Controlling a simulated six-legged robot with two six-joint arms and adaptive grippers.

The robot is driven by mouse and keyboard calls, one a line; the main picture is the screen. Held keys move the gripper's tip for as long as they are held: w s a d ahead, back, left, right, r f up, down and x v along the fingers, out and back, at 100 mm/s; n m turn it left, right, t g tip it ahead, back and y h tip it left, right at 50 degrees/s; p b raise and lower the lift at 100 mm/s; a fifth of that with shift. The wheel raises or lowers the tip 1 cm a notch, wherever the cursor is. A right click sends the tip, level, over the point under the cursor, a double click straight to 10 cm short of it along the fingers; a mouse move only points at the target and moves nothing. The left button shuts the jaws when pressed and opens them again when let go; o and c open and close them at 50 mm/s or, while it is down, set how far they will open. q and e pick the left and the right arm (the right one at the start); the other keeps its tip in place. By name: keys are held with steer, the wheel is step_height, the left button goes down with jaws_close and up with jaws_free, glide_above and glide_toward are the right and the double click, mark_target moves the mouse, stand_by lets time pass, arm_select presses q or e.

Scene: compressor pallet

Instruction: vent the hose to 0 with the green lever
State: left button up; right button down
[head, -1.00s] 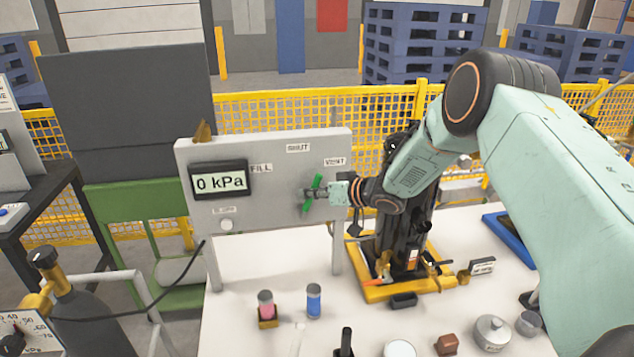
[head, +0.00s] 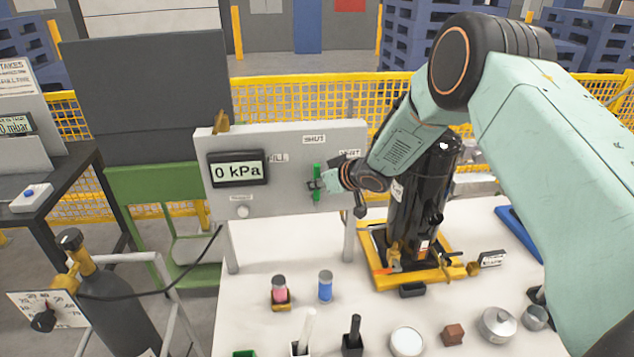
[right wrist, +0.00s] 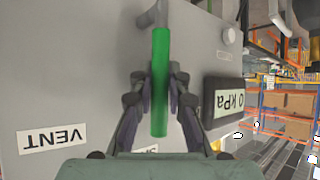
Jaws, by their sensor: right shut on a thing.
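The green lever (head: 317,190) is on the front of the grey panel (head: 290,195), and it stands upright, in line with the SHUT label (head: 314,139) above it. The VENT label (head: 349,154) is to its upper right, partly covered by my arm. My right gripper (head: 319,184) is shut on the lever. The right wrist view shows the green bar (right wrist: 160,85) between the two fingers. The display (head: 238,169) reads 0 kPa. The FILL label is partly hidden beside the display. My left gripper is out of view.
A black compressor column (head: 420,190) on a yellow base stands right of the panel, close under my right arm. A pink-filled jar (head: 279,290), a blue jar (head: 325,286) and several small items stand on the white table. A gas cylinder (head: 115,300) is at lower left.

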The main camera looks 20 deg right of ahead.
steer(key=shift+w+r, duration=0.1)
steer(key=shift+r, duration=0.1)
steer(key=c, duration=1.6)
jaws_free()
steer(key=shift+c, duration=0.2)
steer(key=shift+o, duration=0.4)
steer(key=shift+s, duration=0.25)
steer(key=shift+s+d+r, duration=0.2)
steer(key=shift+s+r, duration=0.05)
steer(key=v, duration=1.1)
steer(key=shift+s, duration=0.1)
